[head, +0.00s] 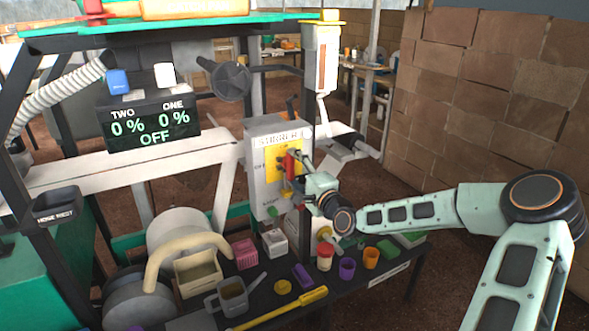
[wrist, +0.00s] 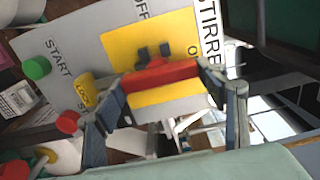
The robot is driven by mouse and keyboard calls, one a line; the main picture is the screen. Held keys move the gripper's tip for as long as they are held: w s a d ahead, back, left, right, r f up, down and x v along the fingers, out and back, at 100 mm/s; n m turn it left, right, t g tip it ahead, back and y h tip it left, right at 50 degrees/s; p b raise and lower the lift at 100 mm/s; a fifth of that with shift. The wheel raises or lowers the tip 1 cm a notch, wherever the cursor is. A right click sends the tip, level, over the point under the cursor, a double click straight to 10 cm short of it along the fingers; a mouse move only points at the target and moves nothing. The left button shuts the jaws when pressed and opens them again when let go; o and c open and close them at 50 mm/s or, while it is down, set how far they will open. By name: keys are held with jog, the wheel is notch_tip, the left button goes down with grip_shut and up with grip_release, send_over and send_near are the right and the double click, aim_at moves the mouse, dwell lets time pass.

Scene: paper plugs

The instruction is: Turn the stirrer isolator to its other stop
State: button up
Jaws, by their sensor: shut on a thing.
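The stirrer isolator is a grey box (head: 262,190) labelled STIRRER, with a yellow plate (head: 270,165) and a red handle (head: 290,160). In the wrist view the red handle (wrist: 160,74) lies across the yellow plate (wrist: 145,38), between my fingertips. My gripper (wrist: 163,80) is shut on the handle. In the head view my gripper (head: 297,166) reaches the box front from the right and hides part of it. OFF lettering shows above the plate in the wrist view; another label at its right is partly hidden by the handle and finger.
A green START button (wrist: 36,68), a red button (wrist: 67,122) and a yellow lock piece (wrist: 85,87) sit beside the handle. The display (head: 150,128) reads 0 % twice and OFF. Below, a dark bench (head: 330,290) holds cups, a jug and small blocks. A brick wall stands right.

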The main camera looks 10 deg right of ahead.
jog(key=o, duration=1.2)
jog(key=shift+c, duration=0.2)
jog(key=v, duration=1.2)
